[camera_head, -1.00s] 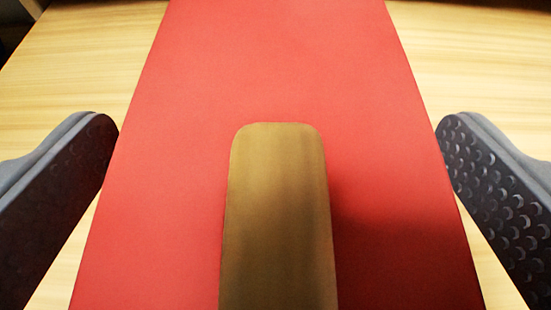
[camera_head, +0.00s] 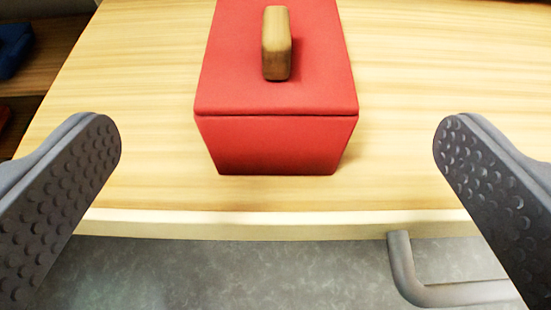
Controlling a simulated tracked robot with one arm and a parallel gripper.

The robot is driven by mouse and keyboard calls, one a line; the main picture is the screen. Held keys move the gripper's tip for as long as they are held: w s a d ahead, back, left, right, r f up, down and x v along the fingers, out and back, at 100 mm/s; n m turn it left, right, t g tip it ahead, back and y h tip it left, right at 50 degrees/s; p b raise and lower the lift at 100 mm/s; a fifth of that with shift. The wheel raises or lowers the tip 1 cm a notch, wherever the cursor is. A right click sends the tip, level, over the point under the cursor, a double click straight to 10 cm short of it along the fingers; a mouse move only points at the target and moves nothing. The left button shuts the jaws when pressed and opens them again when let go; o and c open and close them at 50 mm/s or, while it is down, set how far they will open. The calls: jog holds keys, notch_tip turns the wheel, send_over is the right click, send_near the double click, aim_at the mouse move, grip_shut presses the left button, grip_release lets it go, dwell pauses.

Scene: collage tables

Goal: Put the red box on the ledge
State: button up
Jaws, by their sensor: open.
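The red box (camera_head: 275,143) stands upright on a light wooden surface, in the upper middle of the view. It has a red lid with a wooden handle (camera_head: 277,45) on top. The top of the box is cut off by the picture edge. My gripper (camera_head: 277,140) is open and empty, its two dark studded fingers wide apart at the left and right. The box lies beyond the fingers, between them in the picture, and neither finger touches it. I cannot tell which surface is the ledge.
The wooden tabletop (camera_head: 130,160) has bare room on both sides of the box. Its front edge runs across below the box. A grey metal bar (camera_head: 405,270) is below the edge at right, over a grey floor. A dark shelf with a blue item (camera_head: 14,48) is at far left.

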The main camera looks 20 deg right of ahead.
jog(key=shift+s+r, duration=0.1)
jog(key=shift+s, duration=0.1)
jog(key=w+a+r+n+t+y, duration=0.1)
jog(key=a+r, duration=0.3)
jog(key=r, duration=0.9)
jog(key=w+a+r+n+t+y, duration=0.1)
jog(key=a+r, duration=0.4)
jog(key=r, duration=0.8)
jog(key=s+a+r+y, duration=0.1)
jog(key=s+a+r, duration=0.3)
jog(key=r, duration=0.6)
jog(key=s+a+r+n, duration=0.1)
jog(key=s+a+r, duration=0.3)
jog(key=s+r, duration=0.5)
jog(key=shift+s+a+r+y, duration=0.2)
jog(key=shift+r+y, duration=0.2)
jog(key=shift+r, duration=0.55)
